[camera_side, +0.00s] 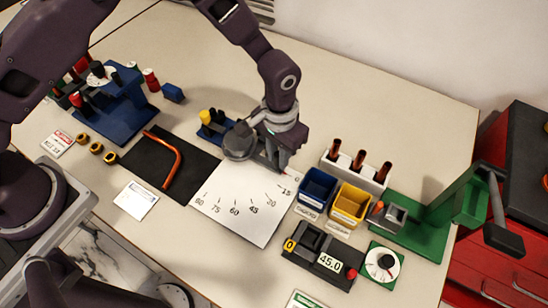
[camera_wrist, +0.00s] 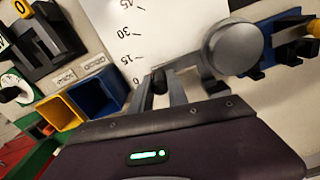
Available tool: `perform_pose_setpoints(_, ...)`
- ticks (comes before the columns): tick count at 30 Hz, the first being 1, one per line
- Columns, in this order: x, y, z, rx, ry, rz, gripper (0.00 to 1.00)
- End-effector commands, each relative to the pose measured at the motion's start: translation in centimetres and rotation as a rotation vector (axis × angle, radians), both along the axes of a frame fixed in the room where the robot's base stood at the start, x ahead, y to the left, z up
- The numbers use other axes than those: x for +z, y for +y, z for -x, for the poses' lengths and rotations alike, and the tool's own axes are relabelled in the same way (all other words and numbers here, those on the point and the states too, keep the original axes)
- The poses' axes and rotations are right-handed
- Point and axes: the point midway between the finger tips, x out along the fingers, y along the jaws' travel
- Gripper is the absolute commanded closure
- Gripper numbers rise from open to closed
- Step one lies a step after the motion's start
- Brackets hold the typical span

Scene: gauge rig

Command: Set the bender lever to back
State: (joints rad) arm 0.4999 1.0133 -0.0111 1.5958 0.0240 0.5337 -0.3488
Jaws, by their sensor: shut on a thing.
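The bender shows as a grey round head (camera_side: 238,146) on a blue base (camera_side: 210,131), beside a white angle plate (camera_side: 232,208) marked from 0 to 90. The grey head also shows in the wrist view (camera_wrist: 236,49). My gripper (camera_side: 277,166) is low at the plate's upper right corner, near the 0 mark. In the wrist view my gripper (camera_wrist: 160,84) has its two fingers around a dark lever grip (camera_wrist: 158,76), shut on it.
A bent orange tube (camera_side: 172,165) lies on a black mat (camera_side: 190,182) at left. Blue (camera_side: 318,186) and yellow (camera_side: 351,203) bins stand close right of my gripper, before a white rack (camera_side: 348,176) of copper-coloured pieces. A green press (camera_side: 425,220) stands further right.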

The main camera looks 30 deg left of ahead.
Motion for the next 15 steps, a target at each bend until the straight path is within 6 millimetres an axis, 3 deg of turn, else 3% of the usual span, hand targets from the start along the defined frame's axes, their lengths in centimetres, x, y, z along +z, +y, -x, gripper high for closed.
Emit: perform_pose_setpoints(15, 0.06, -0.1, -0.56, 0.038, -0.004, 0.003, 1.0)
